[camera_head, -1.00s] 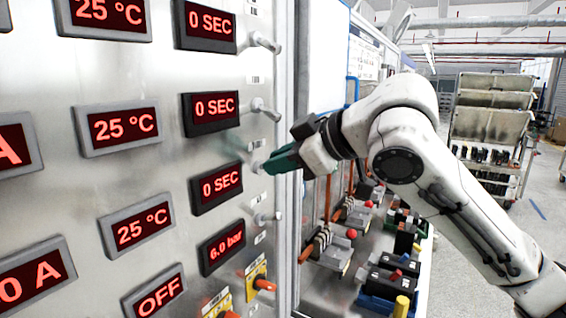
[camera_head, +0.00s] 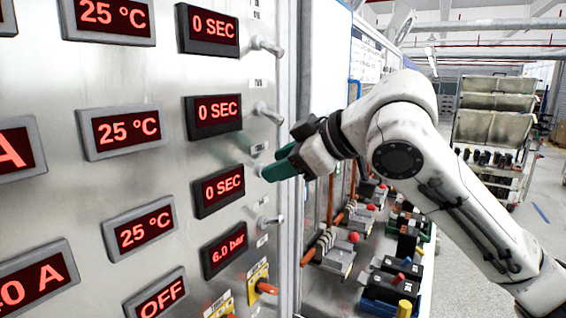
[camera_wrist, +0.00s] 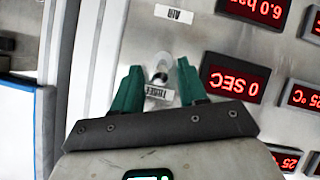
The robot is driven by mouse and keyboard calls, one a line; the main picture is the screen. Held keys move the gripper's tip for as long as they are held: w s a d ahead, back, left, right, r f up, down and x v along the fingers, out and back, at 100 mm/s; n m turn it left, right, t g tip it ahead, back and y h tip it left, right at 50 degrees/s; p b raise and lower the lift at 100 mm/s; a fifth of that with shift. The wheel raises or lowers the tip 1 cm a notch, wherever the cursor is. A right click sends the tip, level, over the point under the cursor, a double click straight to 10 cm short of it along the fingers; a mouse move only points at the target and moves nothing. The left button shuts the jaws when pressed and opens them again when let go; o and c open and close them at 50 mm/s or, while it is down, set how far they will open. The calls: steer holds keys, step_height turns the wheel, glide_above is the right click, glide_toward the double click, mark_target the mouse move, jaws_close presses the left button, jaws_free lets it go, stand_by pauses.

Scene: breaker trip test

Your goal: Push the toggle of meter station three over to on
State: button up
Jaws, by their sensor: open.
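The toggle of meter station three (camera_wrist: 160,72) is a pale, short lever on the metal panel in the wrist view. The label THREE (camera_wrist: 160,93) is upside down beside it. My gripper (camera_wrist: 159,67) is open, with one green finger on each side of the toggle. I cannot tell whether either finger touches it. In the head view my gripper (camera_head: 268,174) is at the panel's right edge beside a 0 SEC display (camera_head: 218,190) and hides this toggle.
Other toggles stick out above (camera_head: 268,112) and below (camera_head: 270,220) on the panel (camera_head: 75,190). An AIR label (camera_wrist: 174,14) marks the neighbouring station. A bench with coloured clamps and blocks (camera_head: 400,280) is to the right. A cart (camera_head: 495,125) stands farther back.

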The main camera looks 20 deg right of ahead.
steer(key=shift+s, duration=0.1)
steer(key=b+v, duration=0.2)
steer(key=v, duration=0.8)
steer(key=shift+s+r+b, duration=0.2)
steer(key=shift+s+b, duration=0.05)
steer(key=shift+b, duration=0.15)
steer(key=shift+d, duration=0.15)
